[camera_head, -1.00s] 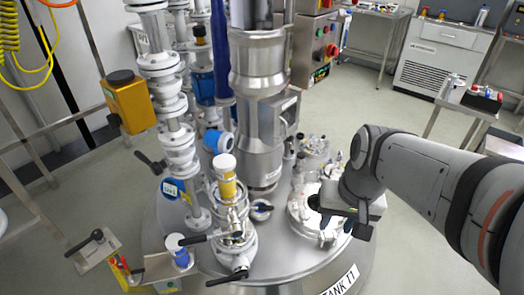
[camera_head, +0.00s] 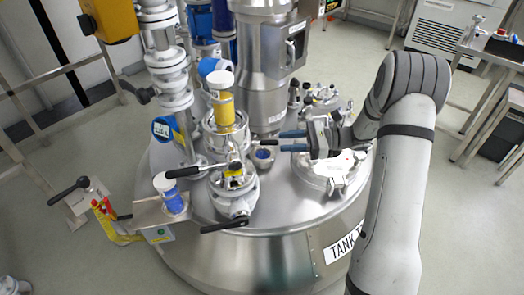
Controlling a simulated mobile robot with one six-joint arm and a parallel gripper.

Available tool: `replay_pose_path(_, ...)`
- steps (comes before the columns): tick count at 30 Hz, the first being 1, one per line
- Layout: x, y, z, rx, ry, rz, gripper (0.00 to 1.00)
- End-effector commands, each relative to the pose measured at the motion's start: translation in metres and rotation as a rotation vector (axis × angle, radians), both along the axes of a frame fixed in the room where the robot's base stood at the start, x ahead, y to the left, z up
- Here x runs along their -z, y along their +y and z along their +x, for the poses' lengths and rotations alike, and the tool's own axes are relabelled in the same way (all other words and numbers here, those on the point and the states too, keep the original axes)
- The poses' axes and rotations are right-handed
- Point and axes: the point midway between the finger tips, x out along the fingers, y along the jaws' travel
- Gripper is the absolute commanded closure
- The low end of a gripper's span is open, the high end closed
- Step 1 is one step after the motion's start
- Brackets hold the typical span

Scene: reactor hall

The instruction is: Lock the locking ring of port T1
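A metal port assembly (camera_head: 234,190) with clamps and a valve stands on the tank lid, left of my gripper. A yellow container (camera_head: 222,108) with a white cap sits upright on top of it. One black handle (camera_head: 183,172) points left from the port and another (camera_head: 224,226) sits lower at the front. I cannot read a T1 label, and I cannot clearly tell the locking ring from the other metal rings.
A tall steel column (camera_head: 265,80) rises behind. A bracket with a blue-and-white cylinder (camera_head: 170,197) stands at left.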

Motion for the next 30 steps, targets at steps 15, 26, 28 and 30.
replay_pose_path(15, 0.016, 0.044, 0.010, 0.034, 0.034, 0.054, 0.65)
replay_pose_path(26, 0.015, 0.075, 0.009, 0.037, 0.034, 0.053, 0.65)
replay_pose_path(28, 0.015, 0.075, 0.009, 0.037, 0.034, 0.053, 0.65)
replay_pose_path(30, 0.015, 0.075, 0.009, 0.037, 0.034, 0.053, 0.65)
